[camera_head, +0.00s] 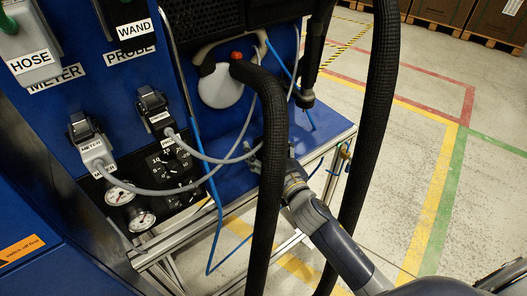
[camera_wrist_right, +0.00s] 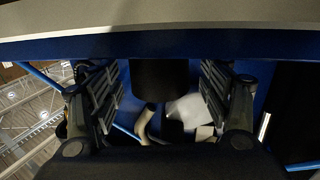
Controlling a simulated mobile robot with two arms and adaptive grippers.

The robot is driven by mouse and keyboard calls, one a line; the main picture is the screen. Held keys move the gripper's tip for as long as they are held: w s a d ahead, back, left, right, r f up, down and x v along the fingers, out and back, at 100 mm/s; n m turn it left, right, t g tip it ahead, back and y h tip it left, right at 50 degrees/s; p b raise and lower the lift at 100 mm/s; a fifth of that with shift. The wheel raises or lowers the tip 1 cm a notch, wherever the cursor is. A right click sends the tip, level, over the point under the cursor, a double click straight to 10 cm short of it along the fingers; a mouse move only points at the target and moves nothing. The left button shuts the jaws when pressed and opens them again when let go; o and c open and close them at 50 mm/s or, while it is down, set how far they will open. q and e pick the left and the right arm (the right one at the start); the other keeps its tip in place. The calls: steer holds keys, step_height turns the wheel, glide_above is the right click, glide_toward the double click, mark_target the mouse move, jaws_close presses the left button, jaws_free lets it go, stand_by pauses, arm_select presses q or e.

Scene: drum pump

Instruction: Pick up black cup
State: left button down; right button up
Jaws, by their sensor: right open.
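In the right wrist view a dark cylinder, which looks like the black cup (camera_wrist_right: 160,78), sits between the two fingers of my right gripper (camera_wrist_right: 157,98). The fingers are spread apart, with a visible gap on each side of it. In the head view my right gripper (camera_head: 258,162) reaches over the blue shelf near its right side, mostly hidden behind a thick black hose. I cannot make out the black cup in the head view. My left gripper is not in view.
Thick black hoses (camera_head: 268,170) hang in front of the blue shelf (camera_head: 233,181). A white container (camera_head: 221,88) stands at the shelf's back. Grey cables loop from the meter and probe connectors (camera_head: 95,152) on the left. Open floor (camera_head: 390,150) lies to the right.

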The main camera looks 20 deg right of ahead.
steer(key=shift+w+a, duration=0.1)
steer(key=shift+w, duration=0.4)
steer(key=c, duration=1)
steer(key=shift+r, duration=0.15)
